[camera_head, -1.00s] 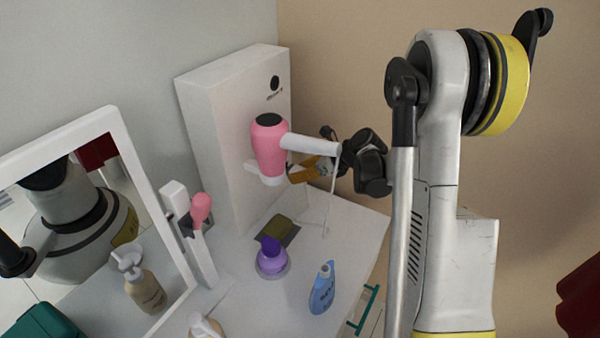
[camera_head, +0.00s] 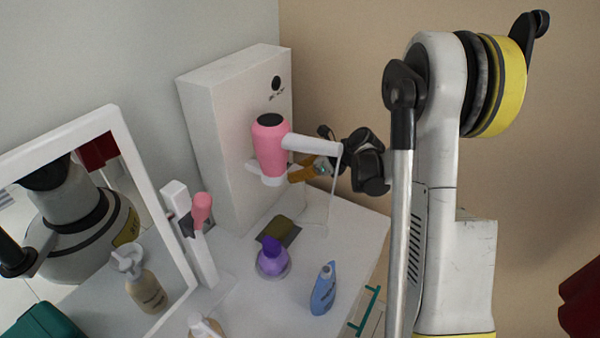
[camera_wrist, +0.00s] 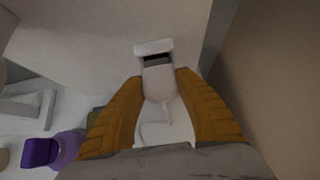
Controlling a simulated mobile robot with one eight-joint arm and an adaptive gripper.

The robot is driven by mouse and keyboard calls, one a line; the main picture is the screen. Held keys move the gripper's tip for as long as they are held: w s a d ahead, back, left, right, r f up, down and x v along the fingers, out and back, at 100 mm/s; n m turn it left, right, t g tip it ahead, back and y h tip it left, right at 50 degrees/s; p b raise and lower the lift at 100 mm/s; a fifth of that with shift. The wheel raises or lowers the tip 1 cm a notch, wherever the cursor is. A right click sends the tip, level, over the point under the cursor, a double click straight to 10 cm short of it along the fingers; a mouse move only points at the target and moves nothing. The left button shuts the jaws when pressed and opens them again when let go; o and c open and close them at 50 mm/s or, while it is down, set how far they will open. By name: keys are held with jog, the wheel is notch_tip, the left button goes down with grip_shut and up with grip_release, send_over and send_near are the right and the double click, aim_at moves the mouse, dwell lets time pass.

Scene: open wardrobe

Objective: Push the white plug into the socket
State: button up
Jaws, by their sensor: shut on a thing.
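The white plug (camera_wrist: 158,84) is between the two orange fingers of my gripper (camera_wrist: 160,92) in the wrist view, and the fingers are shut on it. The white socket (camera_wrist: 153,46) is straight ahead on the white panel, lined up with the plug. A dark opening shows in the socket just above the plug's front end. I cannot tell whether the plug's tip is inside it. In the head view my gripper (camera_head: 302,173) is beside the pink hair dryer (camera_head: 270,148), at the tall white box's right side. The plug and socket are hard to make out there.
The hair dryer hangs on the tall white box (camera_head: 215,120), its white cord (camera_head: 332,195) hanging down. A mirror (camera_head: 122,140) is at left.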

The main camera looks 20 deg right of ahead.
jog(key=shift+w+a, duration=0.4)
jog(key=shift+w, duration=0.2)
jog(key=o, duration=1.3)
jog(key=shift+o, duration=0.2)
jog(key=shift+r, duration=0.1)
jog(key=v, duration=1.2)
jog(key=shift+a, duration=0.1)
